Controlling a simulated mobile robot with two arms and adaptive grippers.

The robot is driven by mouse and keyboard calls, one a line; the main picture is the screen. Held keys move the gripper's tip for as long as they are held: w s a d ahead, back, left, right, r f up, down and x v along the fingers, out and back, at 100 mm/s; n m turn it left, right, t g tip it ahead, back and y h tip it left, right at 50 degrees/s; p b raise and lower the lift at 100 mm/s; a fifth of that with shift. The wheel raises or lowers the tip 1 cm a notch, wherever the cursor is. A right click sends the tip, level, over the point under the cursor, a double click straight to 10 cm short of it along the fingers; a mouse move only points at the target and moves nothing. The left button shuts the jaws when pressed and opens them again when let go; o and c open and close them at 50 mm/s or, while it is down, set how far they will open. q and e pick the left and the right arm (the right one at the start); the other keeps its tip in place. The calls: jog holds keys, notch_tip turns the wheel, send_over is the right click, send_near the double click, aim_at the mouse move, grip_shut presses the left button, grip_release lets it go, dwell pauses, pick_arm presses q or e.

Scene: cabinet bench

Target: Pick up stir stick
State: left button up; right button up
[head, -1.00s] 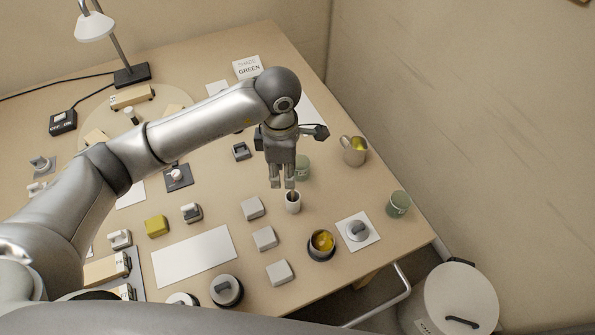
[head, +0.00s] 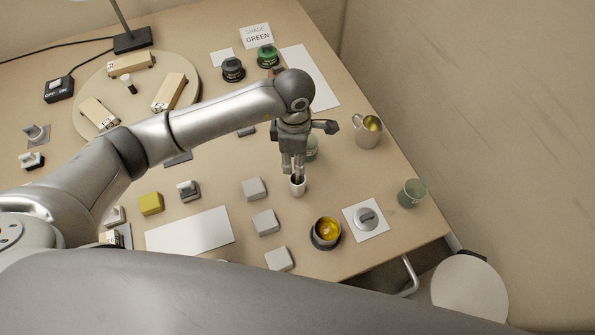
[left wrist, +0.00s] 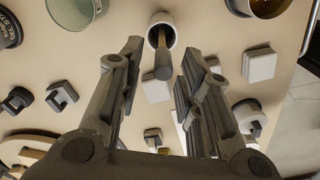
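The stir stick (left wrist: 163,62) is a thin brown-grey stick standing in a small white cup (head: 298,187). The cup also shows at the top middle of the left wrist view (left wrist: 153,27), with the stick's top end pointing toward the camera. My left gripper (head: 293,172) hangs fingers down just above the cup. In the left wrist view its two fingers (left wrist: 160,72) are apart, with the stick's upper end in the gap between them and space on both sides. In the head view the fingers partly hide the stick. My right gripper is not in view.
A green glass (head: 312,148) stands close behind the gripper. Pale blocks (head: 255,188) lie left of the cup. A dark bowl with yellow contents (head: 327,231) is in front, a metal mug (head: 367,131) behind right, and another green glass (head: 411,193) near the right edge.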

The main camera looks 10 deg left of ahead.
pick_arm(q)
jog(key=shift+d+f, duration=0.15)
jog(key=shift+f, duration=0.25)
jog(key=f+p, duration=0.2)
jog(key=f, duration=0.1)
jog(key=shift+d+f, duration=0.2)
jog(key=shift+f, duration=0.55)
grip_shut()
